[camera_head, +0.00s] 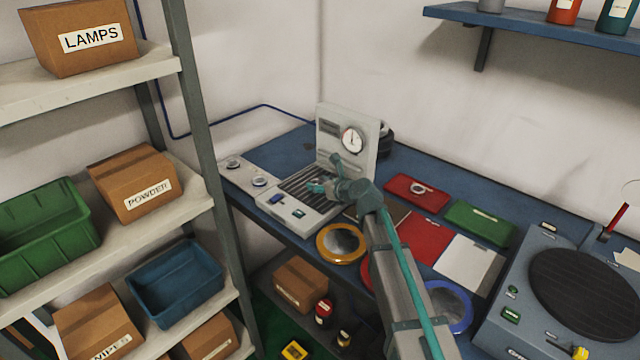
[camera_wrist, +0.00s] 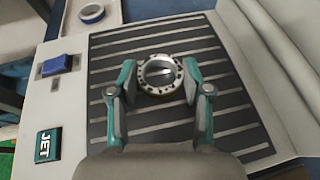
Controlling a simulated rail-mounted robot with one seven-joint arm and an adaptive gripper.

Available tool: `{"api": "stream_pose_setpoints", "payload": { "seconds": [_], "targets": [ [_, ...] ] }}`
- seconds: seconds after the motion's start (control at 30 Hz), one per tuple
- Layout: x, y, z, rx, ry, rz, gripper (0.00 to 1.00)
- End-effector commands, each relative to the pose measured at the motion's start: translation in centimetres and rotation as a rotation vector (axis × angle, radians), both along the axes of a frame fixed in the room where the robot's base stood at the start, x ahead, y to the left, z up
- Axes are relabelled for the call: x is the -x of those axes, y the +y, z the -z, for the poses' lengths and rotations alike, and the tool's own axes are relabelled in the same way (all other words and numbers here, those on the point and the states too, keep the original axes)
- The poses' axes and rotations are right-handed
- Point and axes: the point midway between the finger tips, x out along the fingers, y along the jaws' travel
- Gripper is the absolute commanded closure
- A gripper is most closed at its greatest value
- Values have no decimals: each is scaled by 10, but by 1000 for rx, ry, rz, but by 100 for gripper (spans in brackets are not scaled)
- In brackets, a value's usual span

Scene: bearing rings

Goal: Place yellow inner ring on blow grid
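The blow grid (camera_wrist: 110,88) is a dark plate with pale slats on a light machine; in the head view it (camera_head: 300,187) lies before an upright panel with a dial. A silvery ring with dark spots around its face (camera_wrist: 142,82) is over the grid, seemingly lying flat on it. No yellow shows on this ring. My gripper (camera_wrist: 158,76) is low over the grid with its teal fingers apart, one on each side of the ring. A small gap shows on the left; contact on the right is unclear. My gripper (camera_head: 325,188) hides part of the grid in the head view.
A yellow-rimmed round dish (camera_head: 321,246) is at the bench front, and a blue-rimmed one (camera_head: 462,305) is farther right. Red (camera_head: 400,187), green (camera_head: 480,222) and white (camera_head: 468,262) mats lie behind. A small ring (camera_wrist: 91,13) sits left of the grid.

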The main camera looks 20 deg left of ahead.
Motion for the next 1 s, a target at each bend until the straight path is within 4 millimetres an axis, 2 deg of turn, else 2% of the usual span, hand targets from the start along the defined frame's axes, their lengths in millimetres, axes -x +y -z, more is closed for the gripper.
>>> {"api": "stream_pose_setpoints", "payload": {
  "seconds": [0.03,0.13,0.17,0.57,0.77,1.0],
  "targets": [
    [0,0,0,0,0,0,45],
    [0,0,0,0,0,0,28],
    [0,0,0,0,0,0,26],
    [1,-1,-4,1,-1,0,26],
    [17,-24,-14,0,-1,2,26],
    [41,-60,-32,0,-1,2,26]
  ]
}}
